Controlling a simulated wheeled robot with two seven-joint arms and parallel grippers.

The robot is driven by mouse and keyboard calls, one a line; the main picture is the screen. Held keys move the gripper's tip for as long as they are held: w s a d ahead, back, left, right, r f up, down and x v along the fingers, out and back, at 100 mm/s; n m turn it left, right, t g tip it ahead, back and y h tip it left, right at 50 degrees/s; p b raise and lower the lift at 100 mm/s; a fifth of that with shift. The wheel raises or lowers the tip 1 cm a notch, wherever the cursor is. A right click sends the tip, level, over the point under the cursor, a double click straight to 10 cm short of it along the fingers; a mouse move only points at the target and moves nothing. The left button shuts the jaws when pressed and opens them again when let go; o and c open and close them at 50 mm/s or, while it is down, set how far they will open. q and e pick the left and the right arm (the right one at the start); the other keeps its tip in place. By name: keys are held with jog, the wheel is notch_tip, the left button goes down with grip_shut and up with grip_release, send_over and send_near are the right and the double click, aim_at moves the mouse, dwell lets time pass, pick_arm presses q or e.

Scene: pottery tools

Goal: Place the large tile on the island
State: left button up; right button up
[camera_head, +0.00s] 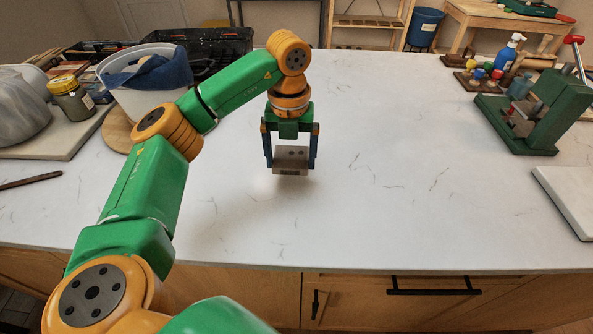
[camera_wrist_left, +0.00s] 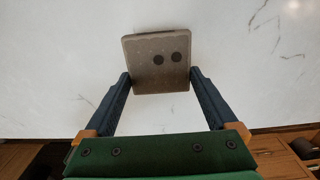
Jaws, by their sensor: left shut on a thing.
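The large tile (camera_head: 290,159) is a flat, square, grey-brown piece with small dark round spots. My left gripper (camera_head: 290,163) is shut on it, with one blue finger at each side edge. In the left wrist view the tile (camera_wrist_left: 158,62) sits between the fingertips (camera_wrist_left: 160,82) over the white top. The island (camera_head: 390,170) has a white, dark-veined surface. The tile is over its middle-left part; I cannot tell whether it touches the surface. My right gripper is not in view.
A white bucket (camera_head: 140,98) with a blue cloth and a lidded jar (camera_head: 72,103) stand at the left. A green press (camera_head: 545,115) and a white slab (camera_head: 570,195) are at the right. The middle of the island is clear.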

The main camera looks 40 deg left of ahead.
aim_at(293, 161)
pick_arm(q)
jog(key=f+p, duration=0.1)
jog(key=f, duration=0.2)
jog(key=shift+w+d+f+p, duration=0.1)
jog(key=shift+w+f+p, duration=0.1)
jog(key=shift+f+p, duration=0.15)
jog(key=shift+w+d+f+b, duration=0.1)
jog(key=shift+f+b, duration=0.2)
jog(key=shift+f, duration=0.05)
jog(key=o, duration=1.2)
jog(key=shift+r, duration=0.15)
notch_tip(293, 161, up, 6)
jog(key=shift+r+b, duration=0.25)
jog(key=shift+b, duration=0.25)
notch_tip(293, 161, up, 6)
jog(key=shift+f+p, duration=0.15)
jog(key=shift+p, duration=0.75)
